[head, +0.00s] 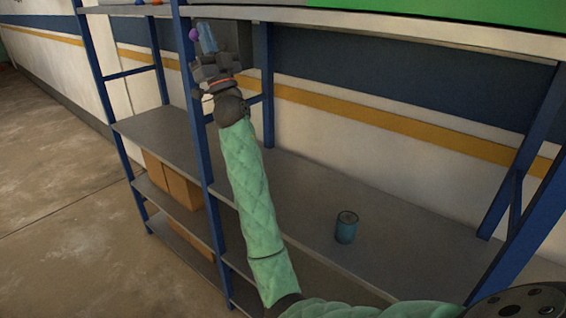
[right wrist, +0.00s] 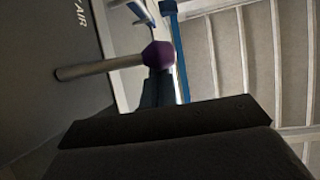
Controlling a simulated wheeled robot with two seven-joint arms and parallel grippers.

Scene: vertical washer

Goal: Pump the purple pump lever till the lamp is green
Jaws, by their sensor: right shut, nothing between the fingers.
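The purple knob (head: 194,34) of the pump lever shows at the upper left in the head view, by the blue shelf post. In the right wrist view the purple knob (right wrist: 158,54) sits at the end of a pale metal rod (right wrist: 98,67) that comes from a grey panel. My right gripper (head: 211,66) is shut and empty, just below and right of the knob in the head view. I cannot tell whether it touches the knob. A dark part of the gripper fills the bottom of the wrist view. I cannot make out the lamp. My left gripper is not in view.
A grey box (head: 237,40) is behind my gripper. Blue posts and shelves surround my arm. A teal can (head: 346,227) stands on the grey middle shelf (head: 300,195). Brown boxes (head: 178,188) sit lower left. A green surface (head: 450,10) is at the top right.

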